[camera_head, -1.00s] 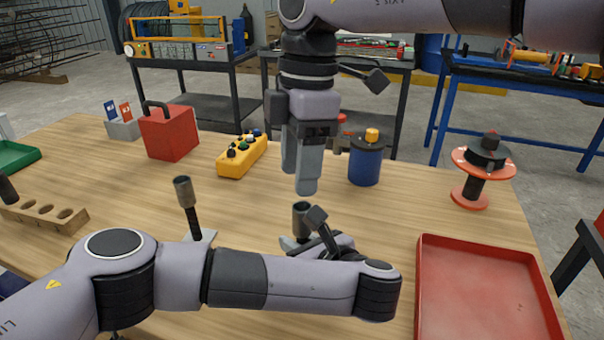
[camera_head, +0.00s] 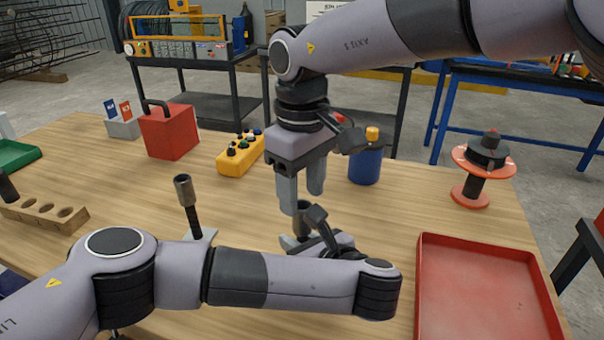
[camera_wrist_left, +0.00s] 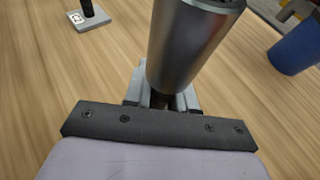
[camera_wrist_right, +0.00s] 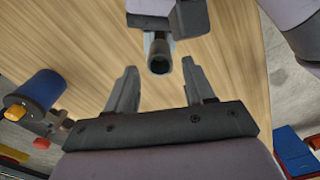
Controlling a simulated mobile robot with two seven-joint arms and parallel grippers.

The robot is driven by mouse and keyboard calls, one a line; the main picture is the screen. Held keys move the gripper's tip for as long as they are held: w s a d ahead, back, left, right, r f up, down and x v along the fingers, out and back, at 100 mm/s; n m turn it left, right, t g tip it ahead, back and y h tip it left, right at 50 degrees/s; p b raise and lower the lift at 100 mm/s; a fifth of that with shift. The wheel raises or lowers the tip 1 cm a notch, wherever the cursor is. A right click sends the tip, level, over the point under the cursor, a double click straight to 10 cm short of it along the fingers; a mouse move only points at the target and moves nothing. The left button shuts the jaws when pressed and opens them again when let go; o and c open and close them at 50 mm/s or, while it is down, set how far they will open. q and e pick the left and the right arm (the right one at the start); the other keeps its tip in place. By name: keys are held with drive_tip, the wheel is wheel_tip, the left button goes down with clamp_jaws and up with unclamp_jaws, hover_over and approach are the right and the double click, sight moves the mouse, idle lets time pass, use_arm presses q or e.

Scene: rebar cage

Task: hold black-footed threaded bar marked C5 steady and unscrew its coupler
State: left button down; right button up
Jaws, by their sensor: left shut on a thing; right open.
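A grey cylindrical coupler (camera_head: 302,216) tops the threaded bar at the middle of the table; it looms large in the left wrist view (camera_wrist_left: 192,45) and shows end-on in the right wrist view (camera_wrist_right: 159,58). My left gripper (camera_head: 292,243) is shut on the dark bar (camera_wrist_left: 160,100) just below the coupler. The bar's foot and its marking are hidden by my left arm and gripper. My right gripper (camera_head: 302,199) points down, open and empty, just above the coupler; in the right wrist view its fingers (camera_wrist_right: 159,70) stand either side of the coupler's line, apart from it.
A second dark bar (camera_head: 191,217) with a coupler stands to the left on a pale plate. A blue canister (camera_head: 365,166), a yellow button box (camera_head: 240,156) and a red-flanged spool (camera_head: 470,195) stand behind. A red tray (camera_head: 480,290) lies at right. A wooden holed block (camera_head: 45,214) is at left.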

sight(301, 216)
wheel_tip(301, 216, down, 6)
drive_tip(key=shift+r, duration=0.15)
clamp_jaws()
drive_tip(key=shift+n, duration=1.7)
drive_tip(key=shift+o, duration=0.5)
unclamp_jaws()
drive_tip(key=shift+s, duration=0.1)
